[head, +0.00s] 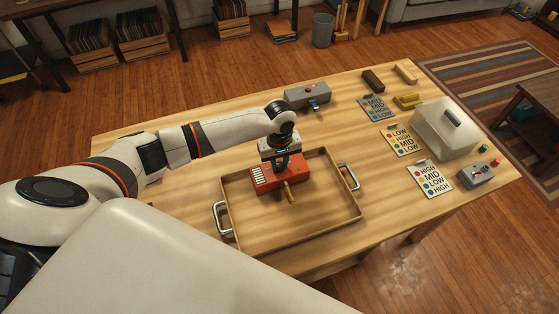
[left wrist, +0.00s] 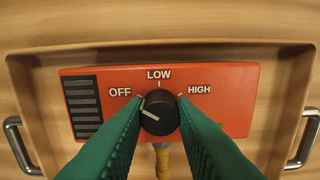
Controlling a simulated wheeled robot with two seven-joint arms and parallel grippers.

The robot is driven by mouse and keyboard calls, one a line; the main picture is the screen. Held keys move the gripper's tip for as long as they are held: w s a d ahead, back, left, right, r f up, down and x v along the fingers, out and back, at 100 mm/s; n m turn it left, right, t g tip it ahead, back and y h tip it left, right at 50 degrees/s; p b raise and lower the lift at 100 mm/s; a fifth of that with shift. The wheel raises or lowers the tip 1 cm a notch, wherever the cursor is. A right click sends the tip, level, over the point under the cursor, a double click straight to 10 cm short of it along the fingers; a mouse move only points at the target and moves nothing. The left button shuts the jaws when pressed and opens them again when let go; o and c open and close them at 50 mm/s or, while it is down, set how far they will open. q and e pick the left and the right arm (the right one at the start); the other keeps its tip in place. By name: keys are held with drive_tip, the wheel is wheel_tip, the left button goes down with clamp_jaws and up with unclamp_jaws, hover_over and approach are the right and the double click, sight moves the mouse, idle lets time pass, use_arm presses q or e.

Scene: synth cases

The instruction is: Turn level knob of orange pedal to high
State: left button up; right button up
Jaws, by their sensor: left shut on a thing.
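The orange pedal (head: 264,181) is a red-orange box lying in a wooden tray (head: 228,208). It fills the middle of the left wrist view (left wrist: 235,115), with labels OFF, LOW and HIGH around a black level knob (left wrist: 158,100). The knob's white line points left and slightly up, nearest to OFF. My left gripper (head: 284,164) is above the pedal, its green fingers closed on the knob from both sides, as the left wrist view (left wrist: 159,124) shows. In the head view the gripper hides the knob. A yellow plug (head: 289,192) sticks out of the pedal's near side. My right gripper is not in view.
The tray has metal handles (head: 221,219) at both ends. Behind it is a grey box with a blue lever (head: 307,95).

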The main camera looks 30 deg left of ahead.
use_arm(q)
drive_tip(key=shift+r+m+p, duration=0.2)
drive_tip(key=shift+m+p, duration=0.7)
drive_tip(key=shift+p, duration=0.05)
drive_tip(key=m+p, duration=0.2)
drive_tip(key=shift+m, duration=0.3)
drive_tip(key=m+p, duration=0.1)
drive_tip(key=m, duration=0.1)
drive_tip(key=shift+m, duration=0.3)
drive_tip(key=m+p, duration=0.1)
drive_tip(key=m, duration=0.1)
drive_tip(key=shift+f+m+p, duration=0.1)
drive_tip(key=shift+m+p, duration=0.2)
drive_tip(key=shift+m, duration=0.1)
drive_tip(key=m, duration=0.2)
drive_tip(key=shift+m+p, duration=0.3)
drive_tip(key=shift+p, duration=0.05)
drive_tip(key=m, duration=0.3)
drive_tip(key=shift+m+p, duration=0.3)
drive_tip(key=m, duration=0.3)
drive_tip(key=shift+f+m, duration=0.1)
drive_tip(key=shift+m, duration=2.1)
